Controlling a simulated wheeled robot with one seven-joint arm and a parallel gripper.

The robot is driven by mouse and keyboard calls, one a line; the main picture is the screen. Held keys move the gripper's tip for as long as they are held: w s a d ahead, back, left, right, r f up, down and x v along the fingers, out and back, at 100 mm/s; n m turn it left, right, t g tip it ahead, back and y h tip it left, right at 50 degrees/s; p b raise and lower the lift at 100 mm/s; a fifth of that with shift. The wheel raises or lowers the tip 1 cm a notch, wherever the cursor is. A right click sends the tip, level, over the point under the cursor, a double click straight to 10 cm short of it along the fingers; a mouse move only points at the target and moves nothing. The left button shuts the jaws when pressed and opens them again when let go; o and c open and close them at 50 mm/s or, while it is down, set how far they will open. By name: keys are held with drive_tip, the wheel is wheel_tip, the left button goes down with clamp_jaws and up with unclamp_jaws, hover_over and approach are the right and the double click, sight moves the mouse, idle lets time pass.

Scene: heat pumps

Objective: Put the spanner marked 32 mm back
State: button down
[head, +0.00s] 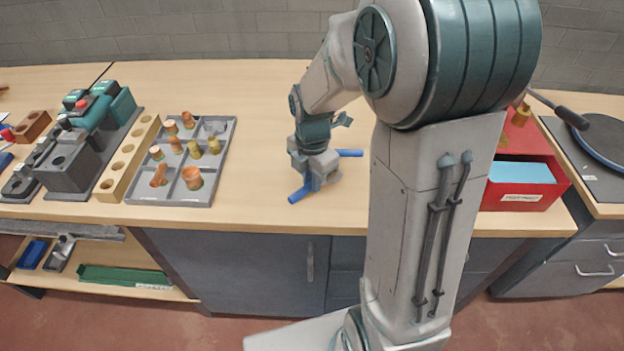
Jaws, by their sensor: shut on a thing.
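My gripper (316,170) is low over the middle of the wooden bench, seen from behind and above. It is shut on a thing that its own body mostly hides. Two blue bars show beside it: one (301,193) points toward the front left, the other (350,153) points right. I cannot tell whether both belong to the held thing, or whether it touches the bench. No 32 mm mark is legible, so I cannot confirm which spanner this is.
A grey compartment tray (165,194) with copper and brass fittings stands left of my gripper, beside a wooden block with holes (110,185) and a teal-and-grey machine (75,165). A red box (553,190) stands right, beyond my arm. The bench around the gripper is clear.

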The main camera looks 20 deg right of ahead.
drive_tip(key=shift+f, duration=0.4)
drive_tip(key=shift+f, duration=0.15)
drive_tip(key=c, duration=1.3)
unclamp_jaws()
drive_tip(key=shift+c, duration=0.2)
